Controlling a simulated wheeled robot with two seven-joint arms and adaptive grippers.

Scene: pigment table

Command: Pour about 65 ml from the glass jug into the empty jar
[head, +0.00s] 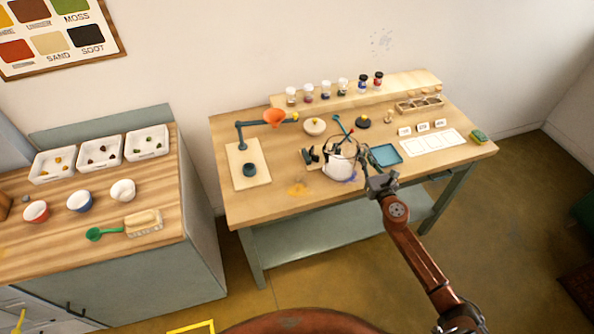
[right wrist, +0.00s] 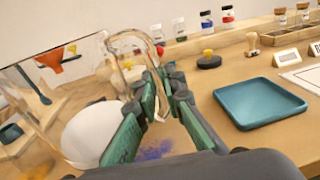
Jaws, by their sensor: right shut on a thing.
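The clear glass jug (head: 342,150) is at the front middle of the wooden table in the head view. In the right wrist view the jug (right wrist: 40,92) fills the left side, with its looped handle (right wrist: 128,42) at the top middle. My right gripper (right wrist: 158,98) is shut on the handle. A rounded white shape shows at the jug's lower part; I cannot tell whether it is inside or behind the glass. Several small jars (head: 325,88) stand on the back shelf; I cannot tell which jar is empty. My left gripper is not in view.
A blue tray (head: 384,156) lies right of the jug. An orange funnel (head: 275,117) on a stand is to its left. A lidded white bowl (head: 315,127) and a dark knobbed lid (head: 363,122) are behind. The table's front left is mostly clear.

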